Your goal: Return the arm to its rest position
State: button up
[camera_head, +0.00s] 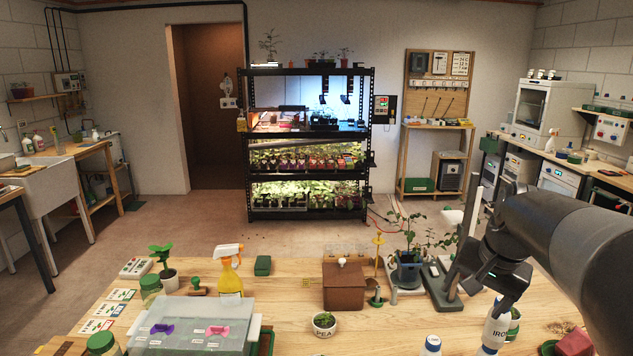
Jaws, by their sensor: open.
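My arm (570,250) reaches in from the right edge, large and dark in the near view. My gripper (503,296) hangs at its end over the right part of the wooden table (285,300), pointing down. It is open, and I see nothing held in it. A white bottle labelled IRON (495,333) shows just below it in the picture; whether they touch I cannot tell. The arm hides part of the table's right side.
A brown box (344,287), a yellow spray bottle (230,276) and a clear-lidded tray (190,343) stand further left. A lit seedling rack (310,217) stands behind, across open floor.

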jog(key=s+a+f+n+t, duration=0.1)
jog(key=s+a+f+n, duration=0.1)
jog(key=s+a, duration=0.5)
jog(key=s+a+f+n+t, duration=0.1)
jog(key=s+a+f+n, duration=0.1)
jog(key=s+a+n, duration=0.3)
jog(key=s+a, duration=0.2)
jog(key=s, duration=0.1)
jog(key=shift+s+f, duration=0.15)
jog(key=shift+f, duration=0.05)
jog(key=shift+o, duration=0.3)
jog(key=shift+a, duration=0.1)
